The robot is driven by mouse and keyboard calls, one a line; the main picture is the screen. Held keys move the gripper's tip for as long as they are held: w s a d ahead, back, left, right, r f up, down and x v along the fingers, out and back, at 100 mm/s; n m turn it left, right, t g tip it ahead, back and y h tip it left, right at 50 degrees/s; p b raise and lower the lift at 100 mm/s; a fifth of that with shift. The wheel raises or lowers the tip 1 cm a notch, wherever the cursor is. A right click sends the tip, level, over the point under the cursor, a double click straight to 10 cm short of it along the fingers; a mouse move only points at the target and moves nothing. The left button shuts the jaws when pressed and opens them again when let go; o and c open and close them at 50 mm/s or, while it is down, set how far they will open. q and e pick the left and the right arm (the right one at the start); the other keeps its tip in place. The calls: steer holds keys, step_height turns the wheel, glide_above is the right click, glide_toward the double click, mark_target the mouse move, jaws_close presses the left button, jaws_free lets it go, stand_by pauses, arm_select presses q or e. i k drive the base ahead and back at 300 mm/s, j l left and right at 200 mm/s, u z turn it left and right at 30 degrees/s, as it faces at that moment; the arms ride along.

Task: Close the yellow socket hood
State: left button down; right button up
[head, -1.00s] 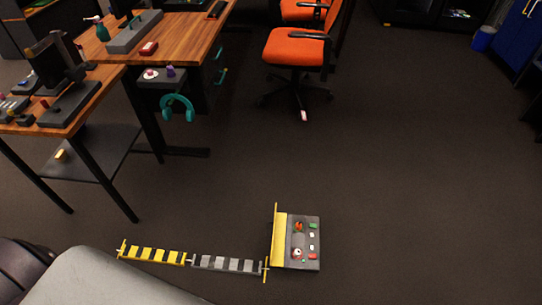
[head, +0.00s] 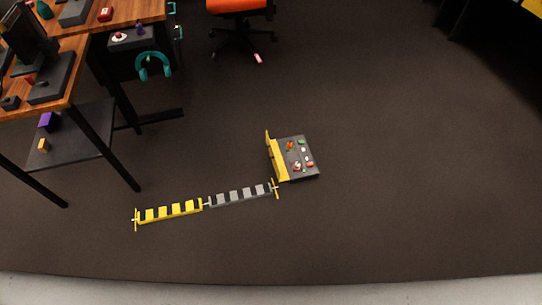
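A small grey panel (head: 311,172) shows right of the middle in the head view. It carries several small red, green, white and orange parts. A yellow plate (head: 276,158) stands up along its left edge; it looks like the yellow hood, tilted open away from the panel top. A socket under it cannot be made out. A striped yellow and black bar (head: 172,211) and a striped grey and black bar (head: 239,195) run in a line from the lower left to the panel. Neither of my grippers is in view.
A wooden desk (head: 92,20) with dark legs and a low shelf (head: 70,150) stands at the upper left. An orange chair (head: 238,6) is at the top. The dark floor (head: 420,170) is open on the right. A pale strip (head: 270,290) crosses the bottom.

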mark_target(274, 155)
steer(key=i+z, duration=0.1)
steer(key=i, duration=0.45)
steer(key=i+j, duration=0.15)
steer(key=i, duration=0.45)
steer(key=l+z, duration=0.05)
